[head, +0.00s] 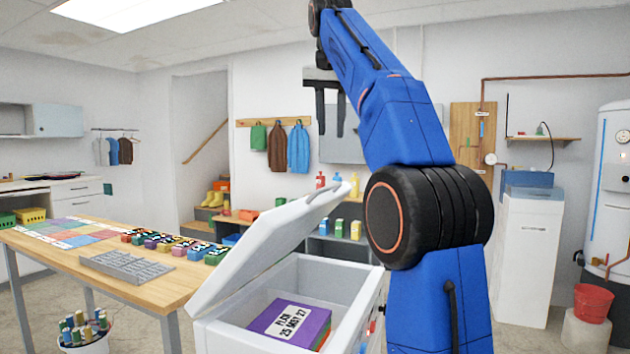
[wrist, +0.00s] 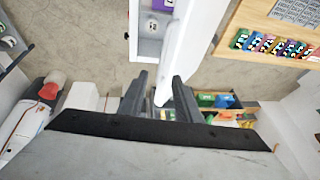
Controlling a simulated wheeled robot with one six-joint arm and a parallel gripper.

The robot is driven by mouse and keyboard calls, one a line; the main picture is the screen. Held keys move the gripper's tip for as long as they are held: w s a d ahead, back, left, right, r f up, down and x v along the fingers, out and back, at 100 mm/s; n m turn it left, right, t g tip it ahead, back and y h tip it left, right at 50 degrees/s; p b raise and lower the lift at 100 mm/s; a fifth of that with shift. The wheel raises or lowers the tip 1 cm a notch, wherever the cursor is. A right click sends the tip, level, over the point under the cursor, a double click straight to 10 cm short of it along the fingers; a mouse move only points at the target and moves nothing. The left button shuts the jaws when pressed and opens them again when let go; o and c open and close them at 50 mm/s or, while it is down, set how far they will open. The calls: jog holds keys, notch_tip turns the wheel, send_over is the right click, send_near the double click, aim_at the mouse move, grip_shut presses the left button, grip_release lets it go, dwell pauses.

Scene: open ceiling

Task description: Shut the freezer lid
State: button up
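The white chest freezer (head: 355,272) stands at the front centre of the head view. Its lid (head: 255,245) is open, tilted up with its raised edge toward the upper right. A pale handle (head: 325,203) sits at that edge. In the wrist view the lid (wrist: 195,40) runs steeply down toward my fingers. My gripper (head: 330,134) hangs fingers down, above the raised lid edge in the head view. Its two fingers are apart. In the wrist view my gripper (wrist: 159,78) has the lid's end showing between the fingers; I cannot tell whether they touch.
A purple labelled box (head: 290,323) lies inside the freezer. A wooden table (head: 150,290) with a grey tray (head: 126,265) and several small coloured items stands left of the freezer. Shelves with bottles are behind. A white cabinet (head: 525,255) stands at the right.

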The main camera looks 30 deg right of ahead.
send_near(329, 187)
jog(key=x, duration=0.5)
jog(key=w+x, duration=0.1)
jog(key=x, duration=0.2)
jog(key=shift+d+r, duration=0.25)
dwell(0.4)
grip_shut()
